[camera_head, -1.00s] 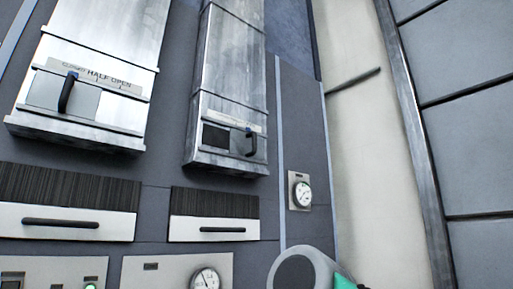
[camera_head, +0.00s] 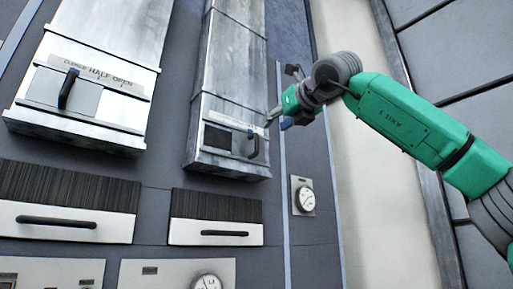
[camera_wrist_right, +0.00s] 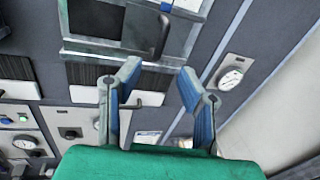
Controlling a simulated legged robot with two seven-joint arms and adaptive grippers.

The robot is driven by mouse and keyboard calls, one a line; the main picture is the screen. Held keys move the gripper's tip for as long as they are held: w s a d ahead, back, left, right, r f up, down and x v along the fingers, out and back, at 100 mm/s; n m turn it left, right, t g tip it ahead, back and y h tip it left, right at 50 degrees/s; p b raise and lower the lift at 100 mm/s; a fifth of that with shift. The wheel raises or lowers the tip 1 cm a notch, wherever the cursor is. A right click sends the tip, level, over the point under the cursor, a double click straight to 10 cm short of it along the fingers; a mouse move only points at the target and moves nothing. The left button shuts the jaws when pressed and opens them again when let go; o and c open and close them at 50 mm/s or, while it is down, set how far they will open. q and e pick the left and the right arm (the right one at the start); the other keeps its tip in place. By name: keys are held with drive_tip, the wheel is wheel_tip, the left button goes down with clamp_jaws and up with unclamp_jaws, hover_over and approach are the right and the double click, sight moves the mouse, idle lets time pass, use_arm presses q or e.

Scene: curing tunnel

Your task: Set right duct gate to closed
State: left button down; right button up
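The right duct (camera_head: 228,75) is a metal shaft with a gate near its lower end. Its dark-blue upright handle (camera_head: 253,146) is at the right end of the gate's slot, and a dark opening (camera_head: 216,138) shows to its left. The label strip above is too small to read. In the right wrist view, the handle (camera_wrist_right: 161,36) and dark opening (camera_wrist_right: 97,20) are at the top. My right gripper (camera_head: 276,119) is just right of the handle and apart from it. Its two blue-padded fingers (camera_wrist_right: 157,85) are open, with nothing between them. My left gripper is not in view.
A wider left duct (camera_head: 105,30) has its own handle (camera_head: 68,89) and a "half open" label. Drawer-like panels with bar handles (camera_head: 223,233) lie below the ducts. A round gauge (camera_head: 304,197) is mounted right of the right duct.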

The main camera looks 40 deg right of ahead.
drive_tip(key=s+r, duration=0.1)
drive_tip(key=p, duration=0.2)
approach(258, 134)
drive_tip(key=a+x, duration=0.1)
drive_tip(key=x, duration=0.2)
drive_tip(key=shift+m+y, duration=0.3)
drive_tip(key=shift+m, duration=0.1)
drive_tip(key=w+d+p, duration=0.1)
drive_tip(key=w, duration=0.1)
drive_tip(key=w+d+p, duration=0.1)
drive_tip(key=w, duration=0.2)
drive_tip(key=w+d+p, duration=0.1)
drive_tip(key=w, duration=0.1)
drive_tip(key=shift+w+d+f, duration=0.1)
drive_tip(key=shift+w+d, duration=0.15)
drive_tip(key=shift+w, duration=0.1)
drive_tip(key=shift+w+a, duration=0.1)
drive_tip(key=shift+a, duration=0.1)
drive_tip(key=shift+a, duration=0.2)
drive_tip(key=shift+c, duration=0.3)
